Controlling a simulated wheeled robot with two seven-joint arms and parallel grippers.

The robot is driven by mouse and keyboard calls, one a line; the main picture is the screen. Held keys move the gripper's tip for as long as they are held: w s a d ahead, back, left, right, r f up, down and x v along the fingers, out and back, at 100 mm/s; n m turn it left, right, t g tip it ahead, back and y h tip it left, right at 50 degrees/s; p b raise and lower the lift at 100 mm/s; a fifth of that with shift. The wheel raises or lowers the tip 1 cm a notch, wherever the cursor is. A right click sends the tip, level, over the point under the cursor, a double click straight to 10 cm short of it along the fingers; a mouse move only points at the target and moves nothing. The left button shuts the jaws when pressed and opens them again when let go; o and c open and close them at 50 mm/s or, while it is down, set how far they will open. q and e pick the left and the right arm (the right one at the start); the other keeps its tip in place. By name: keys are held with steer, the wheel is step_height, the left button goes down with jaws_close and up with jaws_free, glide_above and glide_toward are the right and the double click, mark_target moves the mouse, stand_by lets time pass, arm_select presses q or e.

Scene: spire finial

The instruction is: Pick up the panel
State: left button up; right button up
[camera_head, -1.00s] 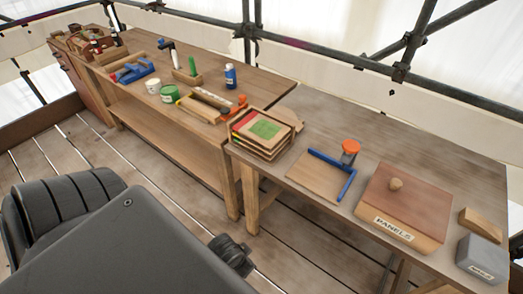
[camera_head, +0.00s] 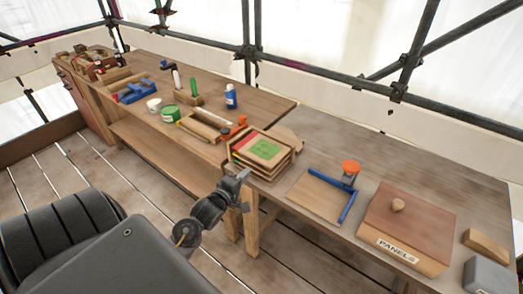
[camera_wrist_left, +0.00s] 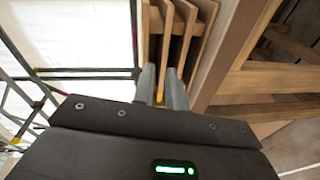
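A stack of flat wooden panels or shelves (camera_head: 264,150), with a red and green top, stands at the left end of the right-hand table. Its layers (camera_wrist_left: 183,28) show edge-on in the left wrist view, with dark gaps between them. My left gripper (camera_head: 243,180) is just in front of the stack's near side, below its top. In the left wrist view its two grey fingers (camera_wrist_left: 162,88) are apart and point at the layers. One layer's edge lines up with the gap; I cannot tell whether the fingers touch it. My right gripper is not in view.
A wooden box labelled PANELS (camera_head: 408,225), with a knobbed lid, sits on the right-hand table (camera_head: 400,160). A board with a blue angle (camera_head: 345,205) and an orange-topped jar (camera_head: 350,172) lies between. Tools and paint pots (camera_head: 169,114) crowd the left bench.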

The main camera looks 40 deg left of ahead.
mark_target(257, 150)
arm_select(q)
steer(key=shift+n+t, duration=0.6)
steer(key=shift+n, duration=0.3)
steer(key=w, duration=0.2)
steer(key=w+a+r, duration=0.1)
steer(key=w, duration=0.1)
steer(key=w+a+p, duration=0.1)
steer(key=w, duration=0.1)
steer(key=shift+w+a+r, duration=0.2)
steer(key=shift+a+r, duration=0.05)
steer(key=shift+r, duration=0.05)
steer(key=w, duration=0.2)
steer(key=w+a+p, duration=0.1)
steer(key=w, duration=0.1)
steer(key=shift+w+a+p, duration=0.1)
steer(key=shift+w+p, duration=0.05)
steer(key=shift+p, duration=0.15)
steer(key=shift+w+f, duration=0.1)
steer(key=shift+w, duration=0.25)
jaws_close()
